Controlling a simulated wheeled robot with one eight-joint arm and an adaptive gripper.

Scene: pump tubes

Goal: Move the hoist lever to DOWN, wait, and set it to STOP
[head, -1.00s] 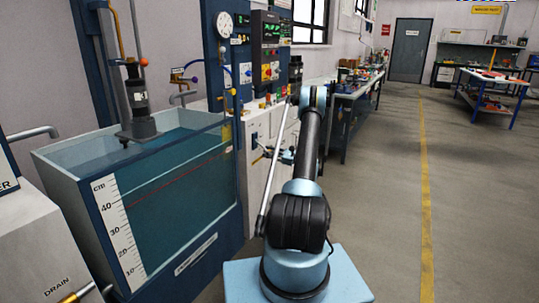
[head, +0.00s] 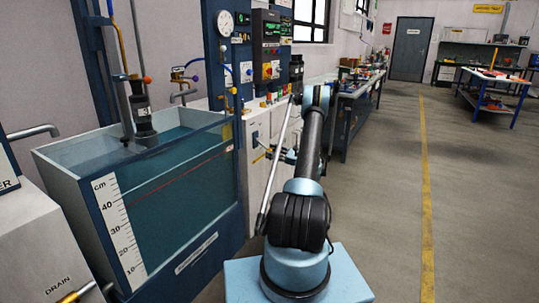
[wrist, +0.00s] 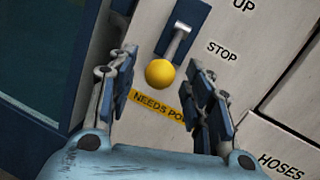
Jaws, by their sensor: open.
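The hoist lever (wrist: 180,42) is a grey bar with a yellow ball knob (wrist: 160,73) in a dark slotted plate on a pale panel. In the wrist view its knob hangs toward the lower left, below the level of the STOP label; the UP label is higher and no DOWN label shows. My gripper (wrist: 163,64) is open, with one finger on each side of the knob and visible gaps to both. In the head view the black pump (head: 143,118) hangs on its rod with its lower end in the tank (head: 190,262).
A yellow strip (wrist: 155,103) reading "NEEDS PO", partly covered by a finger, lies below the knob. A HOSES label (wrist: 280,166) is at lower right. The tank carries a cm scale (head: 118,235).

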